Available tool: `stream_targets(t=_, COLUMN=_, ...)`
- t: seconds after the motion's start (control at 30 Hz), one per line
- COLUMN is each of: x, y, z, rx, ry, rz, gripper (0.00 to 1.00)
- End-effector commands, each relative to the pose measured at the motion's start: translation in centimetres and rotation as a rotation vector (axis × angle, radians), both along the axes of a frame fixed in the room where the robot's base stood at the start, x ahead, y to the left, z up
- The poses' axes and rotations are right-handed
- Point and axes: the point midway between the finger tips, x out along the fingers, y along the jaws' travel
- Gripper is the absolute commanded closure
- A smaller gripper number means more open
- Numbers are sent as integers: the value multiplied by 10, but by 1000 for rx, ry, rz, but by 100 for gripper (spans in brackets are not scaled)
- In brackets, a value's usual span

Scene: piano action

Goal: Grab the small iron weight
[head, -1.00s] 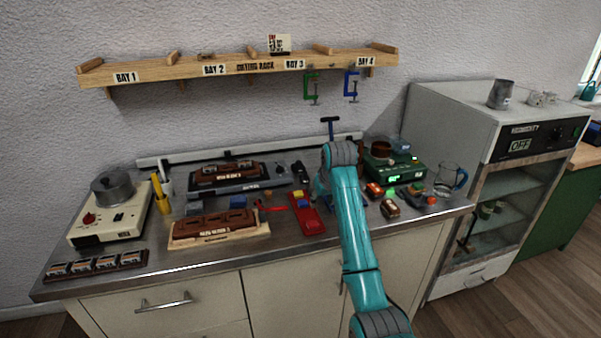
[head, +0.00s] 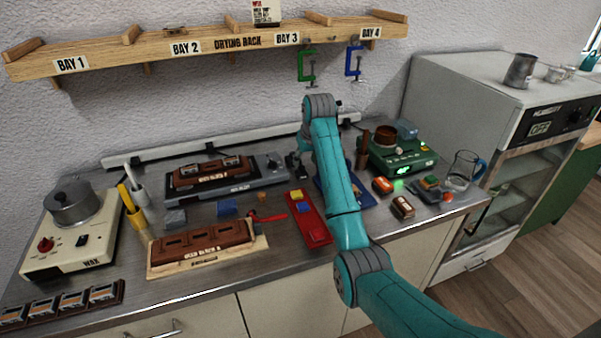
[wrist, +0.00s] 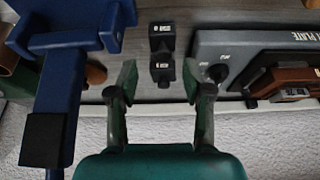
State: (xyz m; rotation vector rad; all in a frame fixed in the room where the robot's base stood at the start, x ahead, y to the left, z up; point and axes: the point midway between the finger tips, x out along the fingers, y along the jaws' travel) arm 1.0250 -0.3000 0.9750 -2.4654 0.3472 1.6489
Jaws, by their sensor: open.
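Two black iron weights with white markings stand one behind the other in the wrist view. The smaller weight (wrist: 162,70) is nearer the wall, and the larger weight (wrist: 162,38) is just beyond it in the picture. My gripper (wrist: 160,88) is open, its two fingers apart to the left and right of the smaller weight in the picture, with visible gaps on both sides. I cannot tell how far above the counter the fingertips are. In the head view the weights are small, dark and partly hidden by my gripper and arm.
A blue frame-like stand (wrist: 75,75) is close to the left finger in the wrist view. The grey hot plate (head: 225,182) lies left of the weights in the head view. A red tray (head: 307,222) lies in front, and a green scale (head: 400,157) stands right.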

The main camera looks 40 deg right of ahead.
Motion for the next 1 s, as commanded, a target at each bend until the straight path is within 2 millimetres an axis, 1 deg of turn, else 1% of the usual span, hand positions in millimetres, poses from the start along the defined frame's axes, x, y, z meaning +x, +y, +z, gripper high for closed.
stream_targets(t=0.03, x=2, y=0, z=-6, rx=1, ry=2, rz=0, gripper=50)
stream_targets(t=0.1, x=4, y=-1, z=-11, rx=0, ry=1, rz=0, gripper=50)
stream_targets(t=0.27, x=7, y=-1, z=-20, rx=0, ry=0, rz=0, gripper=50)
stream_targets(t=0.5, x=18, y=-1, z=-51, rx=1, ry=3, rz=0, gripper=50)
stream_targets(t=0.6, x=22, y=-3, z=-60, rx=0, ry=1, rz=0, gripper=50)
stream_targets(t=0.7, x=24, y=-3, z=-64, rx=0, ry=0, rz=0, gripper=50)
stream_targets(t=0.9, x=24, y=-3, z=-64, rx=0, ry=-1, rz=0, gripper=50)
stream_targets(t=0.93, x=24, y=-3, z=-64, rx=0, ry=-1, rz=0, gripper=52)
stream_targets(t=0.97, x=24, y=-3, z=-64, rx=0, ry=-1, rz=0, gripper=60)
stream_targets(t=1.0, x=24, y=-3, z=-64, rx=0, ry=-1, rz=0, gripper=70)
